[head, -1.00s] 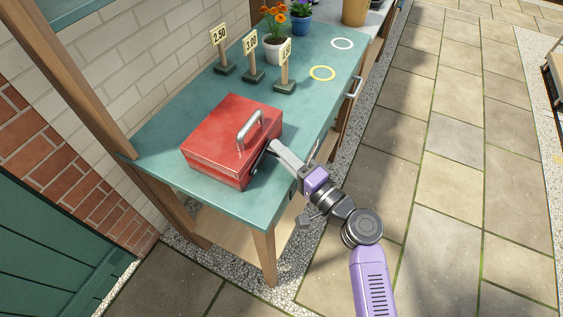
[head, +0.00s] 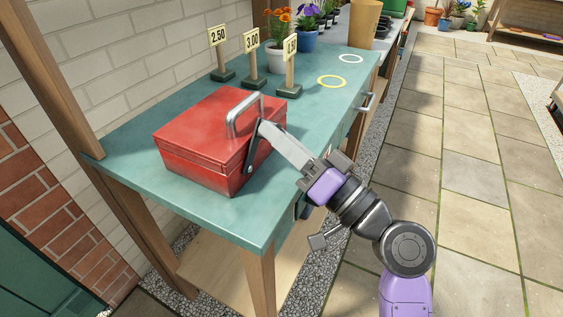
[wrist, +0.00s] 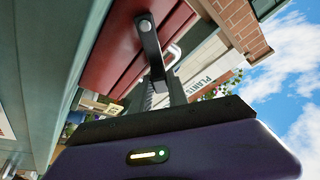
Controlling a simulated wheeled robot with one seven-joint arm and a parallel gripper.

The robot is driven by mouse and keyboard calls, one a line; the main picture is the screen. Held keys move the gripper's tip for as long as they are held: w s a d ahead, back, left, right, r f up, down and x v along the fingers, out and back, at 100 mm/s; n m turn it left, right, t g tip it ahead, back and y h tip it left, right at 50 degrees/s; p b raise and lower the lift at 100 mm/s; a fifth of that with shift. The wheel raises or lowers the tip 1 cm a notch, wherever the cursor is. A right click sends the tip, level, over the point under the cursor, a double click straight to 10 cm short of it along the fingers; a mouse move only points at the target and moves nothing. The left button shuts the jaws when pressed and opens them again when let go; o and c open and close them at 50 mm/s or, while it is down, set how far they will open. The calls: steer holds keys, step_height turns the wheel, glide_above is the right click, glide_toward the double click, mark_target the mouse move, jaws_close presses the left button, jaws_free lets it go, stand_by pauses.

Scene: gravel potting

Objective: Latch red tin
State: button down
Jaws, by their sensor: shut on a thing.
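The red tin (head: 205,145) stands on the green bench top with its lid down. Its silver handle (head: 231,117) stands up on the lid. A dark latch arm (head: 251,152) is on the tin's right-hand side, pivoted low and pointing up. My gripper (head: 264,128) is shut on the upper end of this latch arm, near the lid's edge. In the wrist view, the latch arm (wrist: 151,45) runs from a round pivot on the red wall to my gripper (wrist: 160,90). The fingers hide its tip, so I cannot tell whether it touches the lid.
Price signs (head: 252,60) stand behind the tin, with potted flowers (head: 282,55) beyond. A yellow ring (head: 331,82) and a white ring (head: 351,59) mark the bench top. The paving (head: 470,190) to the right is clear.

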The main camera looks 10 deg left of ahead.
steer(key=n+g+b, duration=0.1)
steer(key=n+b, duration=0.1)
steer(key=b, duration=0.1)
steer(key=s+n+y+b, duration=0.1)
steer(key=n+b, duration=0.1)
steer(key=b, duration=0.2)
steer(key=s+n+g+y+b, duration=0.1)
steer(key=n+b, duration=0.2)
steer(key=b, duration=0.1)
steer(key=shift+s+a+r+g, duration=0.1)
steer(key=shift+s+a+g, duration=0.1)
steer(key=shift+a+g, duration=0.15)
steer(key=n+b, duration=0.1)
steer(key=s+n+g+b, duration=0.1)
steer(key=b, duration=0.1)
steer(key=n+y+b, duration=0.1)
steer(key=n, duration=0.1)
steer(key=shift+s+a+r+g, duration=0.25)
steer(key=shift+a+r+g, duration=0.1)
steer(key=shift+r, duration=0.05)
steer(key=shift+b, duration=0.3)
steer(key=c, duration=1.6)
jaws_free()
steer(key=shift+r, duration=0.15)
steer(key=shift+o, duration=0.2)
steer(key=p+v, duration=0.1)
steer(key=v, duration=0.6)
steer(key=shift+d+f, duration=0.25)
steer(key=shift+d, duration=0.05)
steer(key=shift+s, duration=0.15)
